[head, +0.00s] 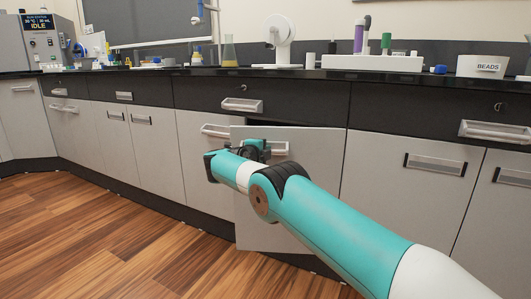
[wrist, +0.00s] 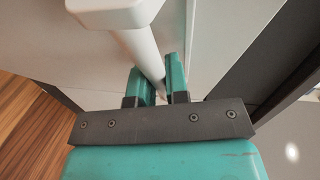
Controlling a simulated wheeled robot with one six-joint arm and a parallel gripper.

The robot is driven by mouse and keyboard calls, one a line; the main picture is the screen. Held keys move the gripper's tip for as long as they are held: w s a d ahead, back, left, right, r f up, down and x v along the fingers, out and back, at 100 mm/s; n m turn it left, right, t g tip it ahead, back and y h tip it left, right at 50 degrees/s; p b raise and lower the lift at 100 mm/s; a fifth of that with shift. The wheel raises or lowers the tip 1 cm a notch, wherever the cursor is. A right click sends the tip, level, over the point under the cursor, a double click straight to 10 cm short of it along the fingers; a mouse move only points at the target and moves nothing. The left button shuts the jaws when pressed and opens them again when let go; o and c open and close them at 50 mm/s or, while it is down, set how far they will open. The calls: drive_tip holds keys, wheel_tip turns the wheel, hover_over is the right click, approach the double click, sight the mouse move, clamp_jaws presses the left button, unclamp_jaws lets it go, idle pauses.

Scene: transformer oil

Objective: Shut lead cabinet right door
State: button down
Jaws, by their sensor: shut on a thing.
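The lead cabinet's right door (head: 280,222) is a light grey panel under the black counter. It stands ajar, swung out from the cabinet front, with a dark gap (head: 292,124) above it. My gripper (head: 264,147) is at the door's handle (head: 281,149) near its top edge. In the wrist view, my teal fingers (wrist: 158,78) are closed on the pale handle bar (wrist: 138,45). The door panel (wrist: 213,35) lies beyond the fingers. My arm hides part of the door in the head view.
The left door (head: 196,165), with its own handle, looks closed beside it. Closed drawers and other cabinet doors (head: 412,185) line both sides. The black counter (head: 140,71) carries lab items, including a flask (head: 229,54) and a beads box (head: 484,66). The wooden floor (head: 90,235) is clear at the left.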

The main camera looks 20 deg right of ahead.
drive_tip(key=c, duration=1.1)
unclamp_jaws()
drive_tip(key=shift+s+d+f, duration=0.1)
drive_tip(key=shift+s+d, duration=0.05)
drive_tip(key=shift+d, duration=0.1)
drive_tip(key=shift+a, duration=0.3)
drive_tip(key=p+v, duration=0.3)
drive_tip(key=v, duration=1.4)
drive_tip(key=shift+a, duration=0.1)
